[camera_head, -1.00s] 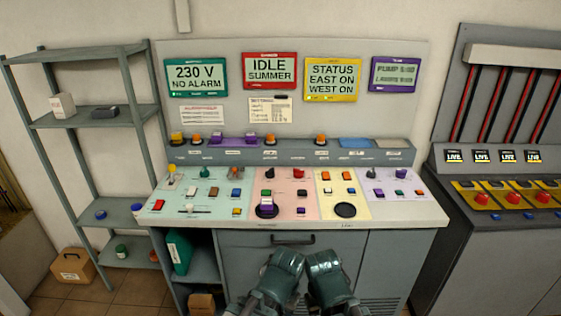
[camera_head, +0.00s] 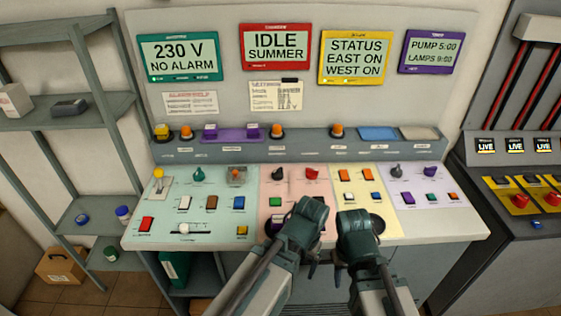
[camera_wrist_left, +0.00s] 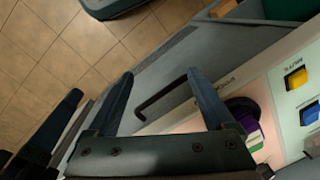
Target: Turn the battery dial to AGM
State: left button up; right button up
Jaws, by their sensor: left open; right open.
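On the sloped console (camera_head: 455,228) stand several dials: a teal one (camera_head: 198,174), a black one (camera_head: 277,174), a red one (camera_head: 311,173), a dark grey one (camera_head: 396,170) and a purple one (camera_head: 430,172). Their labels are too small to read, so I cannot tell which is the battery dial or where AGM lies. My left gripper (camera_head: 304,222) is open and empty at the console's front edge. In the left wrist view its spread fingers (camera_wrist_left: 165,95) frame the cabinet handle (camera_wrist_left: 160,99). My right gripper (camera_head: 357,234) is open beside it, apart from the dials. Both hide part of the front controls.
A lever with a yellow knob (camera_head: 158,173), a slider (camera_head: 184,229) and several buttons share the console. Screens hang behind, including a green one (camera_head: 177,56). A shelf (camera_head: 70,110) stands left, with a box (camera_head: 62,266) below. A breaker cabinet (camera_head: 520,240) stands right.

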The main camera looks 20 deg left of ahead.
pick_arm(q)
jog(key=w+a+r+n+p, duration=0.25)
jog(key=a+r+p, duration=0.25)
jog(key=r+p, duration=0.3)
notch_tip(320, 180, up, 7)
jog(key=m+h+p, duration=0.1)
jog(key=m+p, duration=0.4)
jog(key=m, duration=0.7)
send_over(278, 170)
jog(key=shift+w+f, duration=0.1)
pick_arm(e)
notch_tip(278, 170, up, 15)
pick_arm(q)
jog(key=shift+f+b, duration=0.15)
jog(key=shift+b, duration=0.2)
pick_arm(e)
jog(key=shift+s+f, duration=0.1)
jog(key=shift+f, duration=0.1)
pick_arm(q)
notch_tip(278, 170, down, 14)
jog(key=b, duration=1.3)
jog(key=shift+r+b, duration=0.2)
jog(key=shift+b, duration=0.1)
pick_arm(e)
notch_tip(278, 170, down, 14)
jog(key=shift+r, duration=0.2)
